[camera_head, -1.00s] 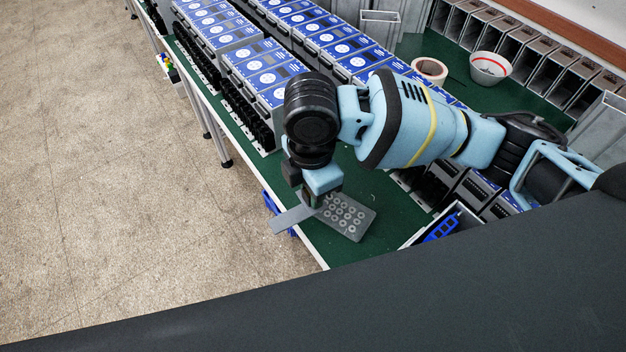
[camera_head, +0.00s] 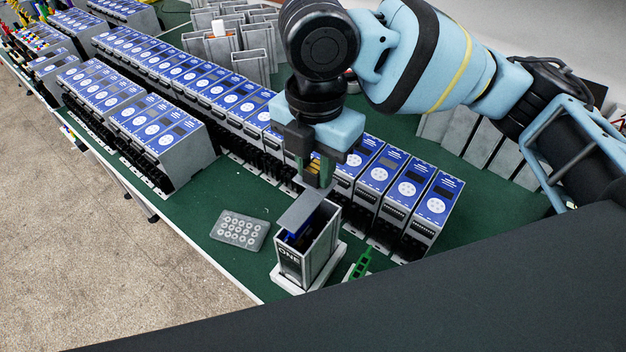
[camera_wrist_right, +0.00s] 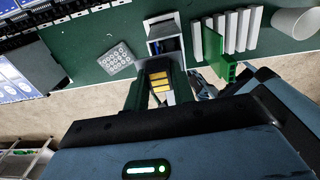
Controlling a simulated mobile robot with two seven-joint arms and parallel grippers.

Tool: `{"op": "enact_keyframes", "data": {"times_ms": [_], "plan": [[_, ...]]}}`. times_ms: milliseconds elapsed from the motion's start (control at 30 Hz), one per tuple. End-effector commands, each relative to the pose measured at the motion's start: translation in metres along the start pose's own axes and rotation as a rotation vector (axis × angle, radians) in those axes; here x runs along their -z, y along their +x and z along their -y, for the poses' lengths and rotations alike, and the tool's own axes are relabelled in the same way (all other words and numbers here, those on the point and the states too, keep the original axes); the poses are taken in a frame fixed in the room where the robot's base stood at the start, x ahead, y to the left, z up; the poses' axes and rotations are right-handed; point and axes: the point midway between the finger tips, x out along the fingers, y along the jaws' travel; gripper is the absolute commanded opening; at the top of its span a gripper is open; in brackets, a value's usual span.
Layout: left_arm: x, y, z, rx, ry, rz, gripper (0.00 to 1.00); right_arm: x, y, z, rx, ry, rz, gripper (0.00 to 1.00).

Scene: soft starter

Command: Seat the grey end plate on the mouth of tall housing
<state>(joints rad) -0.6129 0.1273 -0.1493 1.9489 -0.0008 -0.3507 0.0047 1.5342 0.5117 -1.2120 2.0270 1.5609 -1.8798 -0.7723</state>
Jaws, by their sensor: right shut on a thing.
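The tall housing (camera_head: 322,250) stands upright on a white base near the table's front edge, marked "ONE", with its mouth up and something blue inside. It also shows in the right wrist view (camera_wrist_right: 163,28), beyond the fingers. My right gripper (camera_head: 318,178) is shut on the grey end plate (camera_head: 300,212), just above the housing. The plate overlaps part of the mouth in the head view, and blue shows beneath its edge. I cannot tell whether the plate touches the rim. My left gripper is not in view.
A grey plate with several round washers (camera_head: 239,230) lies left of the housing. A green connector piece (camera_head: 360,264) is close on its right. Rows of blue-faced units (camera_head: 420,200) stand behind and right.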

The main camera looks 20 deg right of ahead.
Motion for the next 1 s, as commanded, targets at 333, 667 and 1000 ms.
{"op": "enact_keyframes", "data": {"times_ms": [333, 667, 1000], "plan": [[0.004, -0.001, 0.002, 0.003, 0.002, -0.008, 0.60, 0.002, -0.010, 0.004, 0.002, -0.028, 0.002, 0.02], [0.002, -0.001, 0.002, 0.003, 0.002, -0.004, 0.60, 0.002, 0.001, 0.004, 0.002, -0.025, 0.002, 0.02], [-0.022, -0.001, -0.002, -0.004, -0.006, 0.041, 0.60, 0.001, 0.030, 0.004, 0.007, -0.026, -0.002, 0.02]]}}
